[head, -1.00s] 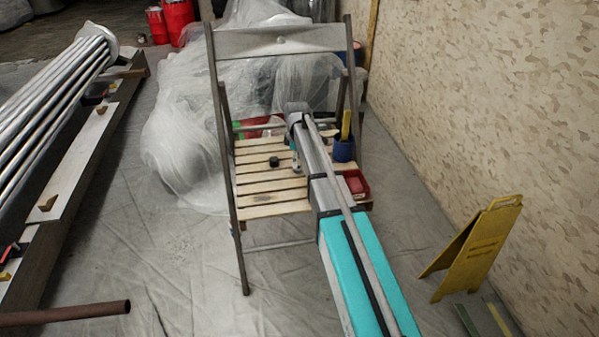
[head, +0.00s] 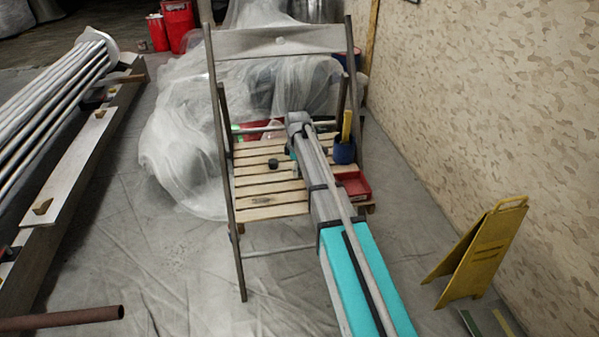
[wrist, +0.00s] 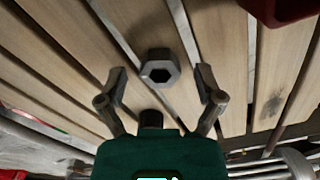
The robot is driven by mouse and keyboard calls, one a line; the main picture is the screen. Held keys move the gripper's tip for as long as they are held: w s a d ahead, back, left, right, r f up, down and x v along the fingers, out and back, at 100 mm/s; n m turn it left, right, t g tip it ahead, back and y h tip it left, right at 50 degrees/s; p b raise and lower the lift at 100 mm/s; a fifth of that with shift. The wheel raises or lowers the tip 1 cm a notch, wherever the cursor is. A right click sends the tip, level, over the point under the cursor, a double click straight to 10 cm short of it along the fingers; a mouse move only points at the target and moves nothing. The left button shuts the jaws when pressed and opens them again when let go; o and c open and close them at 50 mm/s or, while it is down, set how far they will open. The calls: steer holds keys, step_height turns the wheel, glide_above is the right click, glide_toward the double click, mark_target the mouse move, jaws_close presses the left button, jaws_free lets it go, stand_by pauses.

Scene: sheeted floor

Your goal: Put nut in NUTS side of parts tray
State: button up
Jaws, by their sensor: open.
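A grey hex nut (wrist: 160,67) lies on the wooden slats of the chair seat, seen in the wrist view. My gripper (wrist: 161,80) is open and empty, its fingers spread to either side of the nut's near edge; no contact shows. In the head view my arm hides most of the gripper and perhaps the nut. A red tray (head: 353,187) sits at the seat's right front. Its corner shows top right in the wrist view (wrist: 272,10). I cannot read any NUTS label.
A small dark thing (head: 273,163) stands on the chair seat (head: 262,200), unclear what. A blue cup (head: 344,152) with a yellow item stands behind the tray. Chair posts (head: 228,170) rise at the sides. A yellow floor sign (head: 478,255) stands right, metal pipes (head: 55,95) lie left.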

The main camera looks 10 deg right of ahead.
jaws_close()
stand_by(0.4)
steer(key=shift+r, duration=0.2)
step_height(320, 180, up, 2)
steer(key=shift+r+p, duration=0.1)
steer(key=shift+p, duration=1.15)
steer(key=s+r+p, duration=1)
steer(key=s, duration=0.4)
steer(key=shift+a+r, duration=0.2)
steer(key=shift+a, duration=0.1)
